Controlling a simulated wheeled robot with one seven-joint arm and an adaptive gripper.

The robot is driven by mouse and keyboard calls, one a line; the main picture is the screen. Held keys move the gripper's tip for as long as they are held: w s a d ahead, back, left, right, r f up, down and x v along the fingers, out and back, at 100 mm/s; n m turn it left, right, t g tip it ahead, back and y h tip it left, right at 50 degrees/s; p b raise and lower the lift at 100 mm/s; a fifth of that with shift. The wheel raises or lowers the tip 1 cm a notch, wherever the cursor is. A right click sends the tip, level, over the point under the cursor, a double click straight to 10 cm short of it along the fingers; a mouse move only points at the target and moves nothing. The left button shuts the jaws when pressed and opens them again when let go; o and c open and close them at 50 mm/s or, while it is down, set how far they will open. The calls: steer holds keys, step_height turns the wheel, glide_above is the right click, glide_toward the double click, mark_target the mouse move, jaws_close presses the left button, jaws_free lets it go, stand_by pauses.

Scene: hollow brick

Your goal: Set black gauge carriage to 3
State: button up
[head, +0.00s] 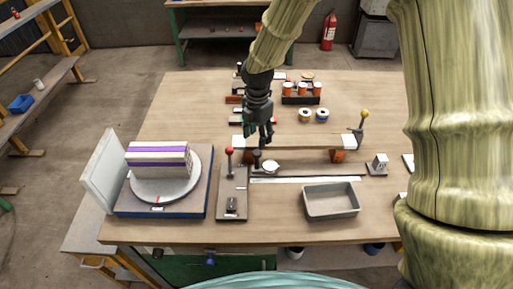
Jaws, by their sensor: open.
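My gripper (259,138) points down over the middle of the table, its dark fingers apart, with nothing seen between them. Just below its fingertips is a small black piece (257,156), which may be the gauge carriage. It stands near the left end of a pale, ruler-like strip (305,180), beside a small white round object (271,167). I cannot tell whether the fingers touch the black piece. No scale numbers are readable, so its setting cannot be told.
A long bar (300,142) lies behind the strip. A red-knobbed lever (230,152) stands left, a yellow-knobbed one (364,114) right. A grey tray (331,201) is in front; a turntable (166,186) with a purple-striped block (158,157) is at left.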

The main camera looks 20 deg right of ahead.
mark_target(257, 152)
steer(key=shift+f+p, duration=0.85)
steer(key=shift+f, duration=2.65)
jaws_close()
